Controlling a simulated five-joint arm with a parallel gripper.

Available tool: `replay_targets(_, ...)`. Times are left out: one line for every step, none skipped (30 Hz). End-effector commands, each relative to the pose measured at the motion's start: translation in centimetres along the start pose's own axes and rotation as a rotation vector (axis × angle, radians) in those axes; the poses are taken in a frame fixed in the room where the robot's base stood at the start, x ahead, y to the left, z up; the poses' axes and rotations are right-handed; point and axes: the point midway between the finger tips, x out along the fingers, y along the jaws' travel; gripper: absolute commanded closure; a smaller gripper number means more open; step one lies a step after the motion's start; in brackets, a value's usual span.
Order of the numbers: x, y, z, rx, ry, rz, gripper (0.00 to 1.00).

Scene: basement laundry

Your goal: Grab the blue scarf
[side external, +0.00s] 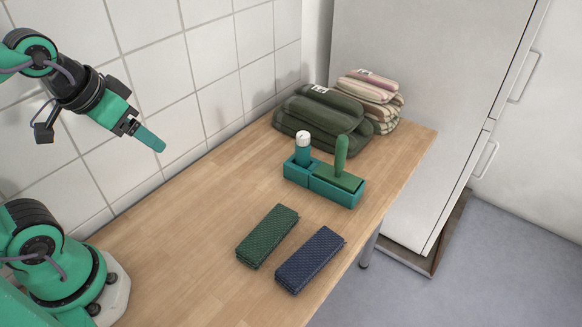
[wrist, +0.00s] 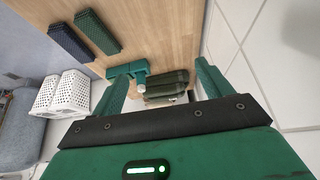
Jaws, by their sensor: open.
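The blue scarf (side external: 310,260) is a folded dark blue dotted cloth lying flat near the table's front edge, to the right of a folded green cloth. It also shows in the wrist view (wrist: 70,43) at the upper left. My gripper (side external: 150,139) is raised at the left near the tiled wall, well above the table and far from the scarf. In the wrist view my gripper (wrist: 160,85) has its two green fingers wide apart, with nothing held between them.
The folded green cloth (side external: 267,235) lies close beside the scarf. A teal caddy (side external: 338,191) with a white-capped bottle (side external: 303,148) and a green-handled item (side external: 341,155) stands behind. Folded dark green bundles (side external: 320,112) and striped ones (side external: 372,88) lie at the back. The table's left middle is bare.

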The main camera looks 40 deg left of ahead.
Motion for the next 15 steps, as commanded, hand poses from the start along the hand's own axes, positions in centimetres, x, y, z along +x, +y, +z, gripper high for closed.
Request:
replay_targets(0.0,0.0,0.0,0.0,0.0,0.0,0.22)
replay_targets(0.0,0.0,0.0,0.0,0.0,0.0,0.22)
replay_targets(0.0,0.0,0.0,0.0,0.0,0.0,0.22)
replay_targets(0.0,0.0,0.0,0.0,0.0,0.0,0.22)
replay_targets(0.0,0.0,0.0,0.0,0.0,0.0,0.22)
replay_targets(0.0,0.0,-0.1,0.0,-0.001,0.001,0.22)
replay_targets(0.0,0.1,-0.1,0.0,-0.002,0.001,0.22)
replay_targets(0.1,0.1,-0.2,0.001,-0.003,0.002,0.22)
replay_targets(0.1,0.2,-0.3,0.001,-0.006,0.004,0.22)
replay_targets(0.1,0.3,-0.4,0.001,-0.009,0.006,0.22)
replay_targets(0.2,0.4,-0.5,0.001,-0.013,0.008,0.22)
replay_targets(0.3,0.6,-0.8,0.002,-0.019,0.012,0.22)
replay_targets(0.5,0.8,-0.9,0.003,-0.025,0.015,0.22)
replay_targets(0.6,1.0,-1.2,0.004,-0.031,0.019,0.22)
replay_targets(0.7,1.3,-1.5,0.004,-0.039,0.024,0.22)
